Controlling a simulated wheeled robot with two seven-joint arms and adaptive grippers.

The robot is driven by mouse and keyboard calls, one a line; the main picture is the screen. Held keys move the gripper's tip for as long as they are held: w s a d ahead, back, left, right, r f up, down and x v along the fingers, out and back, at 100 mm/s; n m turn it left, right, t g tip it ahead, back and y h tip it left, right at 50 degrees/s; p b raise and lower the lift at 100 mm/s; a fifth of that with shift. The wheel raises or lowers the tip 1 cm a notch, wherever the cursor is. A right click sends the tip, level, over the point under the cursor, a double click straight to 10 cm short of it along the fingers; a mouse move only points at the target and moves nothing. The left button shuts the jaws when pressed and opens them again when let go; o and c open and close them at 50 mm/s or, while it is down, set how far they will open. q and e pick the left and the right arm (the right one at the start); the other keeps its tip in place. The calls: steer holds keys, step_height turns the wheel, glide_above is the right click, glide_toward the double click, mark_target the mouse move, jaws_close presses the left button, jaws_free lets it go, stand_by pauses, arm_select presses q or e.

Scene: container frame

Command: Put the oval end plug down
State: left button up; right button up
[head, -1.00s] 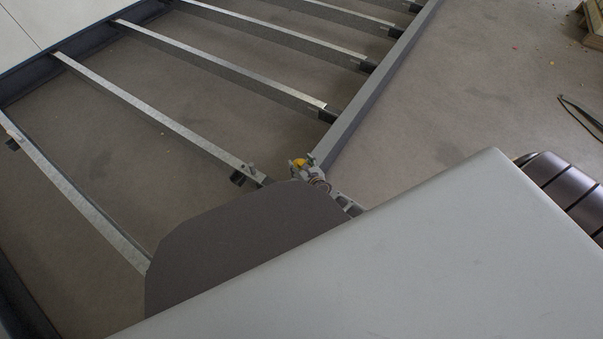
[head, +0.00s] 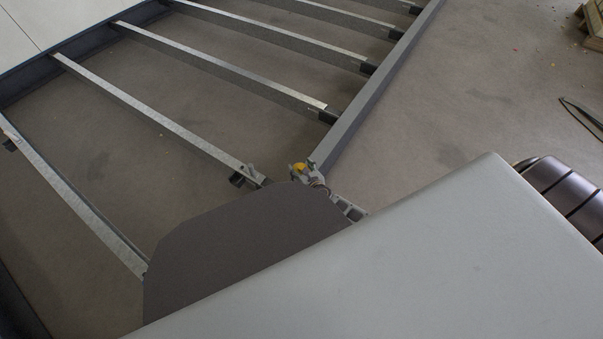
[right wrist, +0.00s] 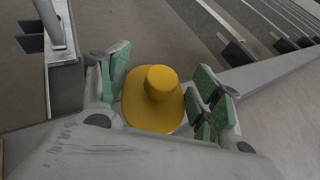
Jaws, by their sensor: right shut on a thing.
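The oval end plug (right wrist: 153,100) is yellow with a round raised knob. In the right wrist view it sits between the green finger pads of my right gripper (right wrist: 160,98), which is shut on it. In the head view a small yellow part of the plug (head: 299,167) shows at my right gripper (head: 308,170), beside the near end of the grey frame beam. The underside of the plug is hidden, and I cannot tell whether it touches anything. My left gripper is not in view.
A grey container frame beam (head: 375,85) runs from the centre to the top right, with several metal cross members (head: 160,115) to its left. Open floor (head: 470,100) lies to the right. A wooden pallet (head: 594,25) stands at the top right.

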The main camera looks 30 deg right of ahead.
steer(key=shift+f+b, duration=0.9)
steer(key=shift+f, duration=0.4)
steer(key=shift+f, duration=0.15)
steer(key=o, duration=1.1)
steer(key=shift+p+v, duration=0.6)
steer(key=shift+v, duration=0.8)
steer(key=shift+p+v, duration=1.3)
steer(key=shift+v, duration=3.35)
